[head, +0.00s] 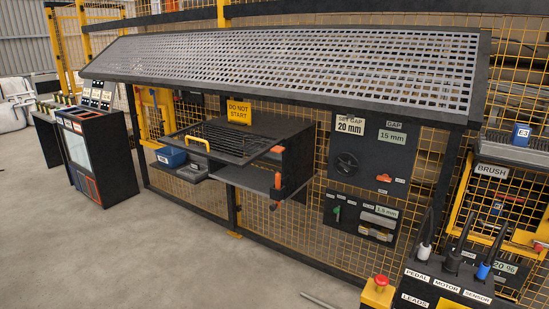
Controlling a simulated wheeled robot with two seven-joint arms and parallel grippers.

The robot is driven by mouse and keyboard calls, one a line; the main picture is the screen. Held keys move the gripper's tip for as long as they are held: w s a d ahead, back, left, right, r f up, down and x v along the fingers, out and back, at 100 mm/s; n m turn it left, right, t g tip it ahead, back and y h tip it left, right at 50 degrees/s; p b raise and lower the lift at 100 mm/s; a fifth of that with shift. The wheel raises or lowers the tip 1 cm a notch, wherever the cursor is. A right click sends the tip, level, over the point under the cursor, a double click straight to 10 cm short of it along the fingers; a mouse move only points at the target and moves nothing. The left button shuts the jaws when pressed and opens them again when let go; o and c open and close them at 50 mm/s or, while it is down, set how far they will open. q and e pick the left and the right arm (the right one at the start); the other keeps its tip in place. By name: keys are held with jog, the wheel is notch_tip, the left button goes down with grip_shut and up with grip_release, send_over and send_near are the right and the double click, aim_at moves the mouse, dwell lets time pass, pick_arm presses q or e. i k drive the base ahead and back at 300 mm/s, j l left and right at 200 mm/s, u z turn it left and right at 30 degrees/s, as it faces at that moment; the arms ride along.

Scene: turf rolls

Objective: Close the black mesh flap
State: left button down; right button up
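The black mesh flap (225,141) stands out roughly level from the dark box (292,148) in the middle of the fence. It is swung open, with a gap between it and the dark shelf (244,177) below. A yellow handle (195,144) is on its outer left edge. Orange parts (276,194) show at the box's front right; I cannot tell what they are. Neither of my grippers shows in the head view.
A yellow DO NOT START sign (239,111) stands behind the flap. A grey perforated canopy (290,65) hangs above. A dark cabinet (98,150) is at left, and a control box (445,285) with a red button (381,281) at front right. The concrete floor (170,255) is clear.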

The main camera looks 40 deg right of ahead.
aim_at(168, 140)
jog(key=i+z, duration=0.25)
jog(key=z, duration=0.15)
jog(key=i+j+z, duration=0.1)
jog(key=i+z, duration=0.15)
jog(key=z, duration=0.15)
jog(key=i+j+z, duration=0.15)
jog(key=z, duration=0.25)
jog(key=i+j+z, duration=0.25)
jog(key=z, duration=0.15)
jog(key=i+j+z, duration=0.35)
jog(key=j+z, duration=0.15)
jog(key=i+j+z, duration=0.25)
jog(key=k+j, duration=0.1)
